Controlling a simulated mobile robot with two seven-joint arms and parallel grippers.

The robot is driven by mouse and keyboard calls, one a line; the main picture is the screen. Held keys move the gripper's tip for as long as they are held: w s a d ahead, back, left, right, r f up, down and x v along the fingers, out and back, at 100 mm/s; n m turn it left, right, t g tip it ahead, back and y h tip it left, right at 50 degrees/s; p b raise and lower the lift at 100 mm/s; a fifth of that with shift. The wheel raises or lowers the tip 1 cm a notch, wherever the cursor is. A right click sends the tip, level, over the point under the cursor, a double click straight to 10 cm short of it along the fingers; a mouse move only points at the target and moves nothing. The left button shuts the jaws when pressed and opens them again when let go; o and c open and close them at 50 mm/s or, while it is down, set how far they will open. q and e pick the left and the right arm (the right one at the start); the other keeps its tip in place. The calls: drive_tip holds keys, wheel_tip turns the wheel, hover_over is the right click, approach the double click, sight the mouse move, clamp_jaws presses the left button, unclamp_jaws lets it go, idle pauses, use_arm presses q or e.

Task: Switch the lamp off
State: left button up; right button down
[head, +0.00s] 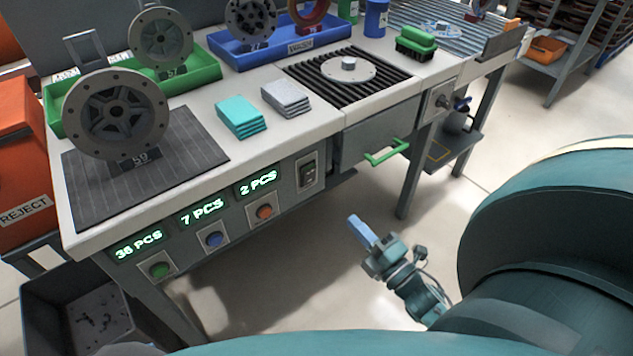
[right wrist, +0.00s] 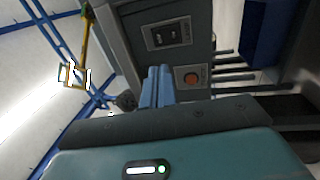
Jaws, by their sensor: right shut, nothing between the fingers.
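I cannot pick out a lamp in either view. A dark rocker switch (head: 307,172) sits in a grey plate on the bench's front panel, right of the "2 PCS" display. The right wrist view also shows the switch (right wrist: 167,35), with the orange push button (right wrist: 191,78) near it. My right gripper (head: 358,229) has blue fingers closed together and empty. It is in front of the bench, below and right of the switch, apart from it. The fingers (right wrist: 157,85) also show in the right wrist view. My left gripper is not in view.
Green (head: 160,269), blue (head: 214,239) and orange (head: 264,211) buttons sit under lit count displays. A green drawer handle (head: 387,151) sticks out right of the switch. Cloth stacks, bins and wheel-like parts stand on the bench (head: 320,122). Floor before the bench is clear.

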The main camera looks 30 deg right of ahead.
sight(309, 173)
drive_tip(key=w, duration=0.4)
drive_tip(key=w+r, duration=0.1)
drive_tip(key=w, duration=0.4)
drive_tip(key=w+a+r+b, duration=0.1)
drive_tip(key=w, duration=0.3)
drive_tip(key=shift+w, duration=0.4)
drive_tip(key=shift+r, duration=0.1)
